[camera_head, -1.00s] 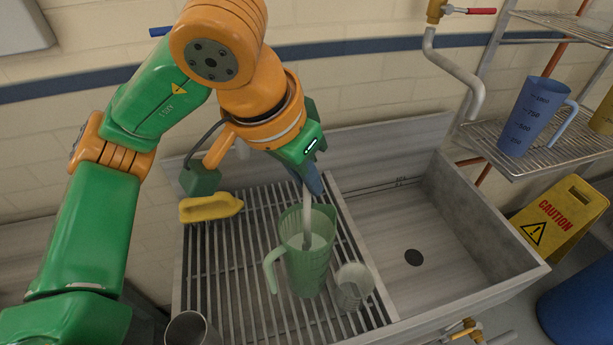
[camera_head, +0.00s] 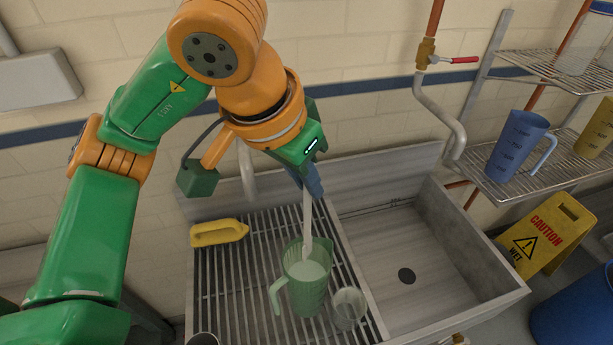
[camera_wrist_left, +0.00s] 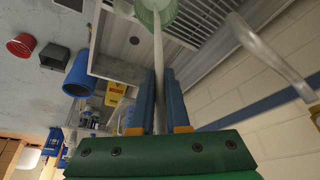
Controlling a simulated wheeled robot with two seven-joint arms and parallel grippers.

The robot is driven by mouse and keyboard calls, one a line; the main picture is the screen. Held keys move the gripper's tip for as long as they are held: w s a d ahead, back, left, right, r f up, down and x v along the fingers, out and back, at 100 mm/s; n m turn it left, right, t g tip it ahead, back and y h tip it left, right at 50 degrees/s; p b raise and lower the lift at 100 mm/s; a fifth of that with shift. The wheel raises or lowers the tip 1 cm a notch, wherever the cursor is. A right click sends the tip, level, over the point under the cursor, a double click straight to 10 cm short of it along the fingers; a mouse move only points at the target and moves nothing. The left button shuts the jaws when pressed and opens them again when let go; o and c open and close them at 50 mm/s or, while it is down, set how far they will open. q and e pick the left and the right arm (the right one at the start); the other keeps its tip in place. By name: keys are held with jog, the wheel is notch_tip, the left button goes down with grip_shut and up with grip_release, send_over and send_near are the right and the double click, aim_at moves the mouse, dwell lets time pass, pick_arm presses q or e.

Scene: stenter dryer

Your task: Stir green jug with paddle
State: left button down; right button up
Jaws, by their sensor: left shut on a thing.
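The green jug (camera_head: 306,291) is a translucent measuring jug, upright on the slatted drainboard, with its handle to the left and pale liquid inside. My left gripper (camera_head: 314,190) is above the jug, shut on the upper part of the pale paddle (camera_head: 307,219). The paddle hangs down nearly upright, with its lower end inside the jug's mouth. In the left wrist view the paddle (camera_wrist_left: 159,60) runs from between the blue fingers (camera_wrist_left: 160,100) to the green jug (camera_wrist_left: 157,10) at the top edge. My right gripper is not in view.
A clear beaker (camera_head: 348,308) stands close right of the jug. A yellow-handled item (camera_head: 218,233) lies at the drainboard's back left. The empty sink basin (camera_head: 400,255) is to the right. A blue jug (camera_head: 515,148) stands on the wire rack, above a yellow caution sign (camera_head: 541,236).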

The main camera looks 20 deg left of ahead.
pick_arm(q)
jog(key=shift+r, duration=0.1)
notch_tip(320, 180, up, 5)
jog(key=shift+f, duration=0.1)
dwell(0.5)
